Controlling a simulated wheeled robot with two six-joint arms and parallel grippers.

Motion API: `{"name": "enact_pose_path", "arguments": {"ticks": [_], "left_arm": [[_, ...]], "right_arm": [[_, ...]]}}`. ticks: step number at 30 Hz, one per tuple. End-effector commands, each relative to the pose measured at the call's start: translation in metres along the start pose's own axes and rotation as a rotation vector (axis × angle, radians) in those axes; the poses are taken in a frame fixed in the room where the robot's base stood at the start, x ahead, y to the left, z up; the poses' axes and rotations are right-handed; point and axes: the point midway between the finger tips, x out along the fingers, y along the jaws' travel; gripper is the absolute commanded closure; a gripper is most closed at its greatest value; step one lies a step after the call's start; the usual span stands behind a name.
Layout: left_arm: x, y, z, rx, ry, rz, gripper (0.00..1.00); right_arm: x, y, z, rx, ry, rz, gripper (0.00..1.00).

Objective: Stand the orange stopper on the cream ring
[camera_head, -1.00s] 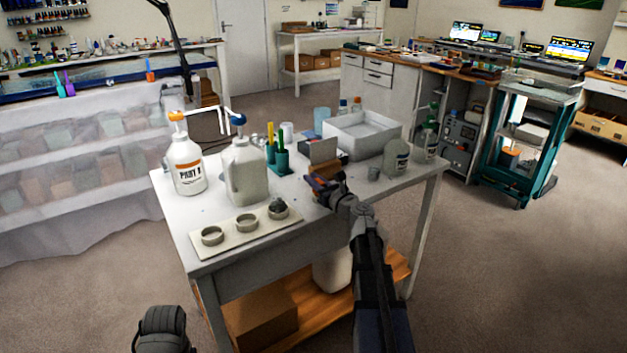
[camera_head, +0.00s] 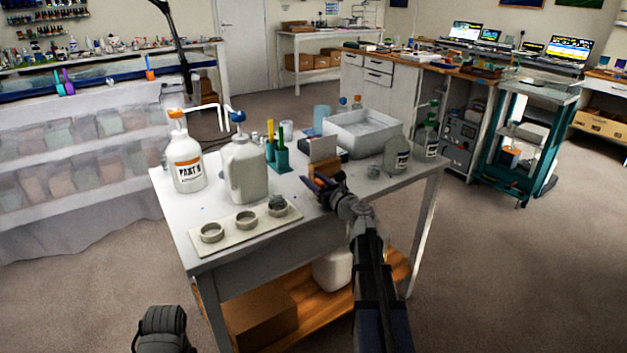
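Three small ring-shaped cups stand in a row on a pale tray (camera_head: 222,243) at the table's front left: a left ring (camera_head: 212,233), a middle ring (camera_head: 246,221) and a right ring (camera_head: 277,206) with something grey in it. Their tints are too alike to say surely which is cream. My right gripper (camera_head: 322,190) is low over the table, right of the tray, close to an orange-brown piece (camera_head: 326,168). I cannot tell whether that piece is the stopper, or whether the fingers are shut on anything.
A white pump bottle (camera_head: 187,168) and a pale jug (camera_head: 246,172) stand behind the tray. The tabletop (camera_head: 290,218) between tray and gripper is clear.

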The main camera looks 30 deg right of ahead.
Motion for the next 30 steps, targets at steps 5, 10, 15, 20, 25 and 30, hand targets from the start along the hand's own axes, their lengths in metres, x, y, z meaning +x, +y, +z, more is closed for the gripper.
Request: {"name": "enact_pose_path", "arguments": {"ticks": [5,10,15,20,25,30], "left_arm": [[0.0,0.0,0.0,0.0,0.0,0.0,0.5],[0.0,0.0,0.0,0.0,0.0,0.0,0.5],[0.0,0.0,0.0,0.0,0.0,0.0,0.5],[0.0,0.0,0.0,0.0,0.0,0.0,0.5],[0.0,0.0,0.0,0.0,0.0,0.0,0.5],[0.0,0.0,0.0,0.0,0.0,0.0,0.5]], "right_arm": [[0.0,0.0,0.0,0.0,0.0,0.0,0.46],[-0.001,0.0,0.0,0.0,0.0,0.0,0.46],[-0.012,0.001,0.0,0.0,0.0,-0.001,0.46],[-0.035,0.001,0.0,0.0,0.0,-0.002,0.46],[-0.064,0.001,0.0,0.0,0.0,-0.003,0.46],[-0.079,0.001,0.0,0.0,0.0,-0.001,0.46]]}}
